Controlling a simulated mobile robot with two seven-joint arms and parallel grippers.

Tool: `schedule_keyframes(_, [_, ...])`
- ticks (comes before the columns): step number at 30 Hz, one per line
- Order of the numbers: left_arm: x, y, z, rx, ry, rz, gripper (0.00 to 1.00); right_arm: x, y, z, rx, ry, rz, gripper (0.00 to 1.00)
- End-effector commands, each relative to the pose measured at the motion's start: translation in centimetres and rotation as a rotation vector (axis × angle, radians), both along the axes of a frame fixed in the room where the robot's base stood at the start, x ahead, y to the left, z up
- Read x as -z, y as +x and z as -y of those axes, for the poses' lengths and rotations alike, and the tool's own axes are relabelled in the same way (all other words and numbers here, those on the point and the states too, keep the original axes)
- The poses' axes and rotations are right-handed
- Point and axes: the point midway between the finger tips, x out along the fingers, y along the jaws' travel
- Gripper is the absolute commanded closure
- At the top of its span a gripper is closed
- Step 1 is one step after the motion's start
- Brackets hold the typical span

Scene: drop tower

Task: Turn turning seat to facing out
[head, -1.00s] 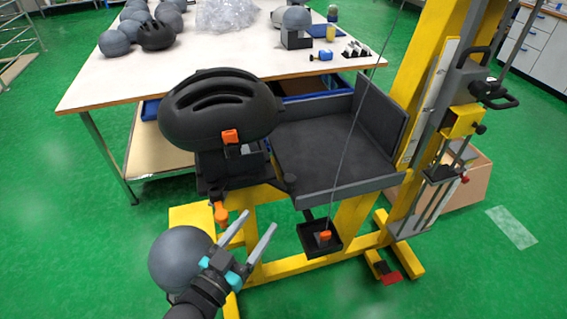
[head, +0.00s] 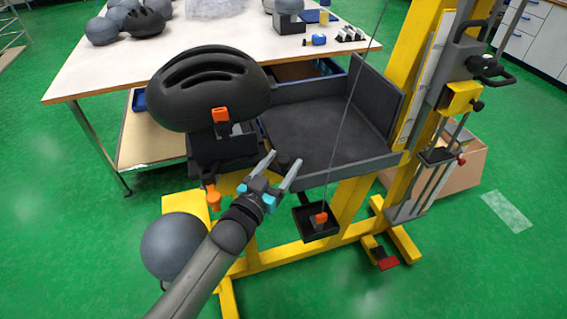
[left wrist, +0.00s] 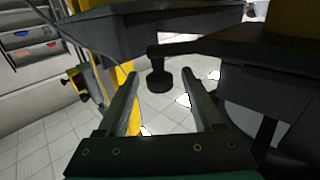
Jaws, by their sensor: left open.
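The turning seat (head: 222,150) is a dark block at the left of the tower's grey tray, with a black helmet (head: 208,88) on it. An orange clip (head: 220,115) sits at the helmet's front. The seat's dark handle knob (head: 284,161) shows at its right; in the left wrist view the knob (left wrist: 159,82) hangs from a short arm. My left gripper (head: 284,160) is open, its fingertips either side of the knob in the picture. In the left wrist view the knob lies ahead between the fingers (left wrist: 161,76), and I see no contact. My right gripper is not in view.
The yellow tower frame (head: 420,75) rises at the right, with a thin cable before the grey tray (head: 320,130). A small black tray (head: 316,222) hangs below. A grey ball (head: 172,247) is at lower left. A white table (head: 120,70) stands behind.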

Motion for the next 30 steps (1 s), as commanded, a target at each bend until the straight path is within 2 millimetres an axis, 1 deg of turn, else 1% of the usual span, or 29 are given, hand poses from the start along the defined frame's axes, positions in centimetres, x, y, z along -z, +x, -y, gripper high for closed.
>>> schedule_keyframes(1, [0.03, 0.37, 0.24, 0.000, 0.000, 0.001, 0.32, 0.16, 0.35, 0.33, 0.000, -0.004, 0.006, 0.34])
schedule_keyframes(5, [-0.04, 0.81, 0.47, 0.001, 0.000, 0.001, 0.32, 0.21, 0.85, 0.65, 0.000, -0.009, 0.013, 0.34])
schedule_keyframes(13, [-0.06, 0.88, 0.50, 0.001, 0.000, 0.000, 0.32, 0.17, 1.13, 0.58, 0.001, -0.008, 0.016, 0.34])
schedule_keyframes(14, [-0.05, 0.87, 0.50, 0.001, -0.001, 0.000, 0.34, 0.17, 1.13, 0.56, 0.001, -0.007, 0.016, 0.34])
schedule_keyframes(20, [-0.04, 0.85, 0.48, 0.001, -0.001, 0.000, 0.57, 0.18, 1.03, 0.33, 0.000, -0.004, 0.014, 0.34])
schedule_keyframes(30, [-0.03, 0.85, 0.48, 0.001, 0.000, 0.000, 0.95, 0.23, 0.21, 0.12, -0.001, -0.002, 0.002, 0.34])
